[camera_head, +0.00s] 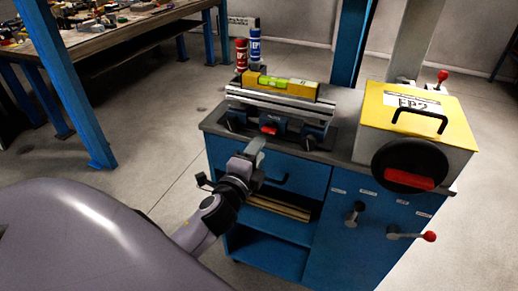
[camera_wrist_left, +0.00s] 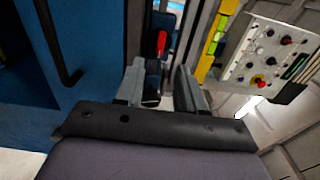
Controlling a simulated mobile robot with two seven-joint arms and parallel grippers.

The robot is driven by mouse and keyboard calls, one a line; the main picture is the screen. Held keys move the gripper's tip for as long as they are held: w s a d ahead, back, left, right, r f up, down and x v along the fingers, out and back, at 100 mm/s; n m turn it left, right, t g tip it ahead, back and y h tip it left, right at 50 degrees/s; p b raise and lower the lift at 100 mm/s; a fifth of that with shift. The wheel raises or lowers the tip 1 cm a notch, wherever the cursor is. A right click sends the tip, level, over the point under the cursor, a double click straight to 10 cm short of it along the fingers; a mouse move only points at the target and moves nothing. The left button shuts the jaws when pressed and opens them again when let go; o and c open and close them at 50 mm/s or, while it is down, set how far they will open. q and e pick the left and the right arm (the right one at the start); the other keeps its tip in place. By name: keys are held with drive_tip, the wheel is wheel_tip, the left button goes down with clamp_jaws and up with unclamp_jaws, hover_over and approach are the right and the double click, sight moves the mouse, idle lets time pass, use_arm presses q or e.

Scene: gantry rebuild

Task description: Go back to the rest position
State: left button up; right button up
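My left arm comes in from the left in the head view, and its gripper (camera_head: 256,150) is in front of the blue workbench cabinet (camera_head: 265,175), near the cabinet's top edge. In the left wrist view the two fingers of this gripper (camera_wrist_left: 160,85) stand apart with nothing between them. Beyond the gap a red-tipped part (camera_wrist_left: 162,43) of the bench fixture shows. My right gripper is in neither view.
The fixture (camera_head: 280,103) carries a yellow level (camera_head: 282,85); red (camera_head: 241,56) and blue (camera_head: 255,47) bottles stand behind it. A yellow-topped box (camera_head: 415,105) is at right. Red-knobbed levers (camera_head: 410,236) stick out in front. A cluttered table (camera_head: 105,38) stands back left.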

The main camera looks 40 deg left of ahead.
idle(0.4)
use_arm(q)
drive_tip(key=s+d+f+n+g+h, duration=0.3)
drive_tip(key=s+d+f+n, duration=0.3)
drive_tip(key=s+f, duration=0.3)
drive_tip(key=s+d+f+n+g+h, duration=0.3)
drive_tip(key=s+d+f+n, duration=0.3)
drive_tip(key=s+f, duration=0.4)
drive_tip(key=shift+f+n+g, duration=0.5)
drive_tip(key=shift+f, duration=0.4)
drive_tip(key=shift+s+d, duration=0.1)
